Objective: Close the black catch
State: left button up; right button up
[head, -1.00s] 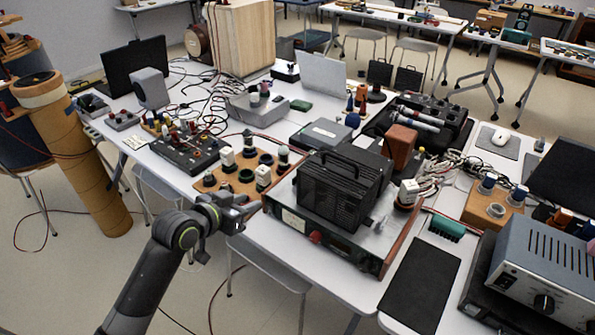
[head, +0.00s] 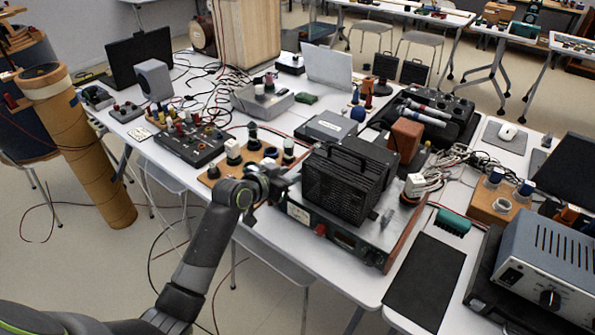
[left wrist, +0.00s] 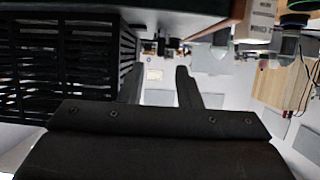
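A black slatted box (head: 338,190) with a top handle (head: 352,161) sits on a metal-topped unit (head: 350,238) at the table's front edge. I cannot make out a black catch for certain; a small grey tab (head: 386,217) shows by the box's right side. My left gripper (head: 280,181) is at the left of the box, over the table edge. In the left wrist view its two dark fingers (left wrist: 157,88) stand apart with nothing held between them. The slatted box (left wrist: 62,62) fills that view's upper left. My right gripper is in neither view.
A wooden board with knobs (head: 212,173) lies behind my left gripper. A black mat (head: 425,280) lies flat at front right.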

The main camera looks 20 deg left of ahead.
aim_at(300, 170)
pick_arm(q)
jog(key=shift+x, duration=2.5)
grip_shut()
